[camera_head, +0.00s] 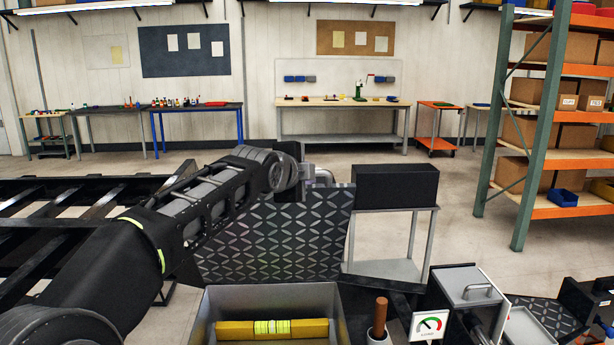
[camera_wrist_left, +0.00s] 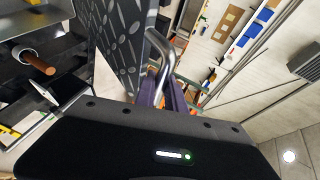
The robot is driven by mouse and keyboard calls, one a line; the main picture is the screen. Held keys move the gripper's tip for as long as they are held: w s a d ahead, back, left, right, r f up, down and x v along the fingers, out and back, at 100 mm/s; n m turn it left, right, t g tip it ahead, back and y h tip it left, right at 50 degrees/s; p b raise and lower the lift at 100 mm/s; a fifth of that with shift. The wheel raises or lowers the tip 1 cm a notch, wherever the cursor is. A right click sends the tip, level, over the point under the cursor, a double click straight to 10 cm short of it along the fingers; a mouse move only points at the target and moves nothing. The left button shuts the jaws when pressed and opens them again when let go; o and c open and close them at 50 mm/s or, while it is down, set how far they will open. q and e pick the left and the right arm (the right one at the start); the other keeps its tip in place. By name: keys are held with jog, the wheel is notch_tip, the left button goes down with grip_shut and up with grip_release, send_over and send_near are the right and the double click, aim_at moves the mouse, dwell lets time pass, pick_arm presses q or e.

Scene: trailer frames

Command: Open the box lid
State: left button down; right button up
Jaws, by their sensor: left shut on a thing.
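The box lid (camera_head: 275,235) is a dark diamond-plate panel that stands steeply raised in the head view. It also shows in the left wrist view (camera_wrist_left: 122,35). A bent metal handle (camera_wrist_left: 166,58) is at its edge, and part of it shows in the head view (camera_head: 324,176). My left gripper (camera_wrist_left: 170,92) is shut on this handle. In the head view the left gripper (camera_head: 303,172) is mostly hidden behind its own wrist. A grey open-topped box (camera_head: 205,308) is in front of the lid, with a yellow level (camera_head: 235,330) inside. My right gripper is not in view.
A black case (camera_head: 396,186) on a grey stand is right of the lid. A brown-handled tool (camera_head: 380,315), a gauge (camera_head: 430,325) and a small grey box with a handle (camera_head: 470,287) are at the front right. Dark trailer rails (camera_head: 85,200) lie at left. Shelving (camera_head: 545,130) stands farther right.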

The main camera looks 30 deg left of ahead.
pick_arm(q)
jog(key=shift+f, duration=0.15)
jog(key=c, duration=1.6)
grip_release()
jog(key=shift+c, duration=0.2)
jog(key=b+v, duration=0.2)
jog(key=v, duration=0.6)
jog(key=shift+w, duration=0.1)
